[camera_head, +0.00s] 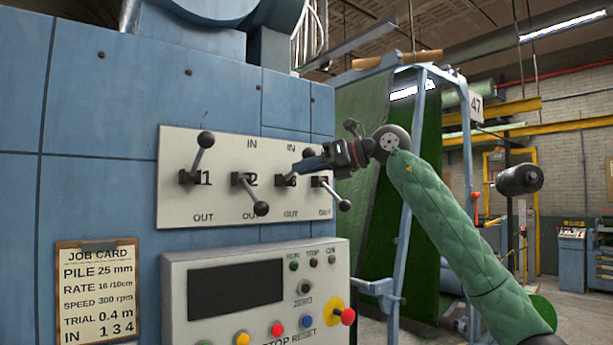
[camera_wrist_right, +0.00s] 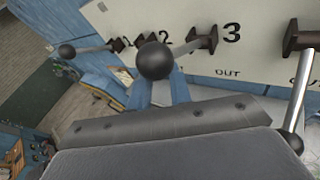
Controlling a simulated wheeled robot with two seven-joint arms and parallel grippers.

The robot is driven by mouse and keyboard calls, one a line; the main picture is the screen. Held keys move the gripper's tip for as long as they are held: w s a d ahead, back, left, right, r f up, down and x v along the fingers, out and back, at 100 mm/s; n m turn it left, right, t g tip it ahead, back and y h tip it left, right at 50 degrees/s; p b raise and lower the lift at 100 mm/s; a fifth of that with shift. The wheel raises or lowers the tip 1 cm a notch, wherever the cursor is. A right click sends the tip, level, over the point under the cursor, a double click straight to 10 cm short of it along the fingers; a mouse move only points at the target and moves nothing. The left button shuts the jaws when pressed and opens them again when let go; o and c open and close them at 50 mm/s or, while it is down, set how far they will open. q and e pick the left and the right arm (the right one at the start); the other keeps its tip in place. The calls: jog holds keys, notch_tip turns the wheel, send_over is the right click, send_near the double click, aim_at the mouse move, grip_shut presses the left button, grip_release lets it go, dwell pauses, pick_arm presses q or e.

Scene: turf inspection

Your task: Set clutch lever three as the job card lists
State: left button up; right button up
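Clutch lever three has its mount (camera_head: 284,181) on the cream lever panel (camera_head: 225,150). In the right wrist view its dark ball knob (camera_wrist_right: 155,60) is in front of my blue right fingertips. The lever's shaft slants out from its mount; its exact angle is unclear, as my gripper hides much of it in the head view. My right gripper (camera_head: 311,164) is at this lever. A pale gap shows between its fingers, but I cannot tell whether they grip. The job card (camera_head: 97,290) reads IN 1 3 4. My left gripper is out of view.
Lever one's knob (camera_head: 206,139) is up. A control box (camera_head: 225,257) with buttons juts out below the panel.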

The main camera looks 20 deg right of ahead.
jog(key=o, duration=0.6)
pick_arm(q)
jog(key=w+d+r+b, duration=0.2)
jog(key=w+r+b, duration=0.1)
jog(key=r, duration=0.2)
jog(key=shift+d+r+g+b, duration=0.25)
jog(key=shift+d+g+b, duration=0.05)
jog(key=shift+b, duration=0.1)
pick_arm(e)
jog(key=shift+v, duration=3.75)
jog(key=shift+f, duration=0.1)
